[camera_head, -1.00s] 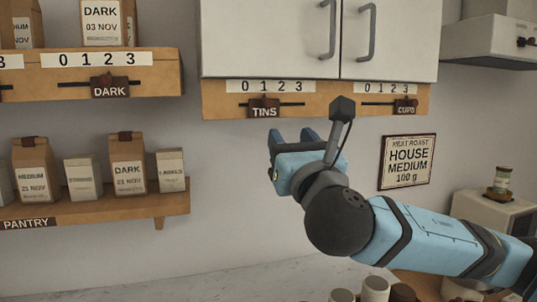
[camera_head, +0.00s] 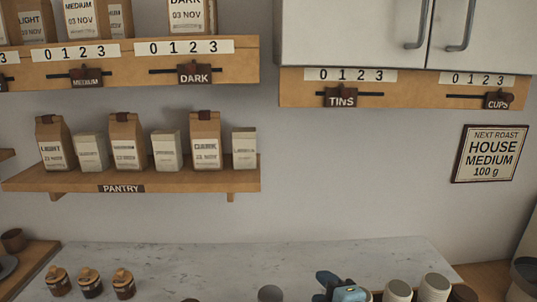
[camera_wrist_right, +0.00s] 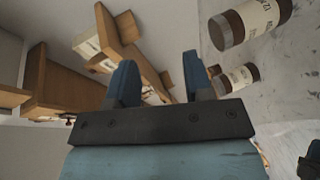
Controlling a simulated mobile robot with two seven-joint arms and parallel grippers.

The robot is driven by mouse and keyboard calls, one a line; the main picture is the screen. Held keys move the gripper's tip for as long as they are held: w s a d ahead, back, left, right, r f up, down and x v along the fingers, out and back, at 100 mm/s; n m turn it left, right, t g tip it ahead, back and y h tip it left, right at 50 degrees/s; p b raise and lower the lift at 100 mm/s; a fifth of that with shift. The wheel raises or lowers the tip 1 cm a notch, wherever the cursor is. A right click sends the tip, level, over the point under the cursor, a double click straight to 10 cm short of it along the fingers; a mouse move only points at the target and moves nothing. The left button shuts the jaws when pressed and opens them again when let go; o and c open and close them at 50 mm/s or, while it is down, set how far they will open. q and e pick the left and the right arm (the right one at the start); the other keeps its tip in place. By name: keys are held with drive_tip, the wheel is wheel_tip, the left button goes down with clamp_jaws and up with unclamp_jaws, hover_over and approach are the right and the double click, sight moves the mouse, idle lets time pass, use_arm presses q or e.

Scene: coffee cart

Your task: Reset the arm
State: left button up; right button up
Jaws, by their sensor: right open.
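My right gripper (camera_head: 332,284) shows at the bottom of the head view, low over the front of the marble counter (camera_head: 250,259), beside several cups. In the right wrist view the right gripper (camera_wrist_right: 158,78) has its two blue fingers apart with nothing between them.
Cups (camera_head: 434,287) stand at the bottom right. Three small jars (camera_head: 91,283) stand at the counter's left. The pantry shelf (camera_head: 150,183) holds several bags and boxes. A cabinet (camera_head: 350,35) and slider rails (camera_head: 300,92) are above. The counter's middle is mostly clear.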

drive_tip(key=s+d+f+m, duration=0.1)
drive_tip(key=s+f+m, duration=0.2)
drive_tip(key=f, duration=0.2)
drive_tip(key=s+d+f+m+g+p, duration=0.1)
drive_tip(key=s+f+m, duration=0.2)
drive_tip(key=s+f, duration=0.1)
drive_tip(key=s+d+f+m+g+p, duration=0.1)
drive_tip(key=s+f+m, duration=0.2)
drive_tip(key=f, duration=0.3)
drive_tip(key=shift+s+d+f+m+h, duration=0.1)
drive_tip(key=shift+s+d+m+h, duration=0.1)
drive_tip(key=shift+d+m+h, duration=0.15)
drive_tip(key=s+d+f+m+g+h+p, duration=0.1)
drive_tip(key=s+d+f+m, duration=0.3)
drive_tip(key=s+f+m, duration=0.3)
drive_tip(key=s+f, duration=0.2)
drive_tip(key=s, duration=0.3)
drive_tip(key=shift+s+d+f+h+p, duration=0.15)
drive_tip(key=shift+s+d+h+p, duration=0.05)
drive_tip(key=shift+s+h+p, duration=0.15)
